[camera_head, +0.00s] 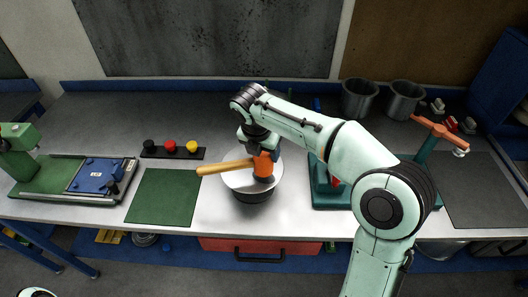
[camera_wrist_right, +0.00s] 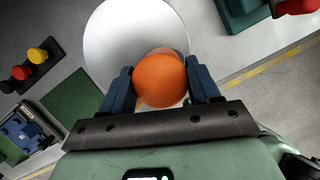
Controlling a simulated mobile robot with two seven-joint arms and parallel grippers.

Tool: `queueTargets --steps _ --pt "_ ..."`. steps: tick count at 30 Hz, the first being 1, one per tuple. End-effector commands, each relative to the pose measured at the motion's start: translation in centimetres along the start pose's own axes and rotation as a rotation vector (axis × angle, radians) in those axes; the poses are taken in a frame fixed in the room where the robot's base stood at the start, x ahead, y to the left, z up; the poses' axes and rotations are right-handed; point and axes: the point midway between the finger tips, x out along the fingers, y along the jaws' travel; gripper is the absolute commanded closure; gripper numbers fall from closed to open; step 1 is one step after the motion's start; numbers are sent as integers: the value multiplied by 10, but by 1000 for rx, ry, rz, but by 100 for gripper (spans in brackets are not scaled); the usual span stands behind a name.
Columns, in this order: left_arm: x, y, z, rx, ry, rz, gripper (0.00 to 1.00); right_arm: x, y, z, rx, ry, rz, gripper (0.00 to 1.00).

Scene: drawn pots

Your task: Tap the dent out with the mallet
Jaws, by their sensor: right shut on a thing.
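The mallet has an orange head (camera_head: 263,168) and a pale wooden handle (camera_head: 222,167) that points left. My right gripper (camera_head: 260,150) is shut on the mallet's head, over the pot. In the right wrist view the round orange head (camera_wrist_right: 160,80) sits between the blue fingers. The pot (camera_head: 254,194) stands on the bench under the mallet, with a pale, round top and a dark lower side. Its pale top also shows in the right wrist view (camera_wrist_right: 115,35). I cannot see a dent, nor tell whether the mallet touches the pot. My left gripper is out of view.
A green mat (camera_head: 163,197) lies left of the pot, with a strip of black, red and yellow knobs (camera_head: 171,148) behind it. A green-based press (camera_head: 325,195) stands close on the right. Two grey buckets (camera_head: 359,99) stand at the back right.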

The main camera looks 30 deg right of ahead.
Motion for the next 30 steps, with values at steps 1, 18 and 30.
queueTargets --steps 1,18,30 --pt "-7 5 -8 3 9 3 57 -9 2 4 2 -4 5 83" --pt "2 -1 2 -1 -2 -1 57 8 -1 -3 -1 1 -3 83" --pt "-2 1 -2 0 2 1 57 15 1 -3 2 -3 3 90"
